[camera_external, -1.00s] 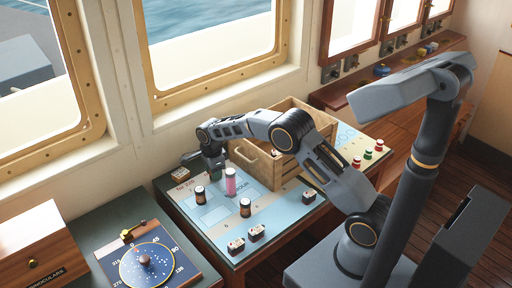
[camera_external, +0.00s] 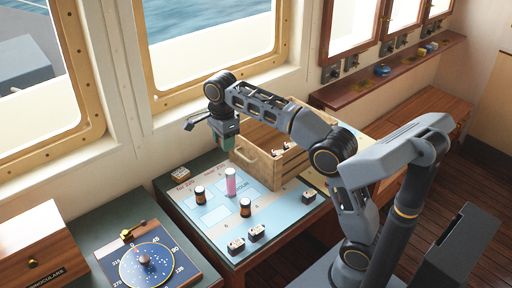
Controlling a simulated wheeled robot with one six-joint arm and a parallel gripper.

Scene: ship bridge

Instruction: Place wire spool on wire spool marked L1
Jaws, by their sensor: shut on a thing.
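My gripper (camera_external: 224,138) is raised above the far edge of the chart table, left of the wooden crate. It is shut on a small dark, greenish thing at its fingertips. Its shape is too small to make out, so I cannot tell for certain that it is the wire spool. On the chart stand a pink cylinder (camera_external: 230,183), a dark cylinder with an orange-brown band (camera_external: 200,194) and a similar dark cylinder (camera_external: 245,208). No L1 mark is readable on any of them, and I cannot tell which is the marked spool.
The open wooden crate (camera_external: 283,163) stands at the back of the table with small things inside. Small black-and-white blocks (camera_external: 257,232) lie along the front edge. A small wooden box (camera_external: 180,174) is at the back left.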

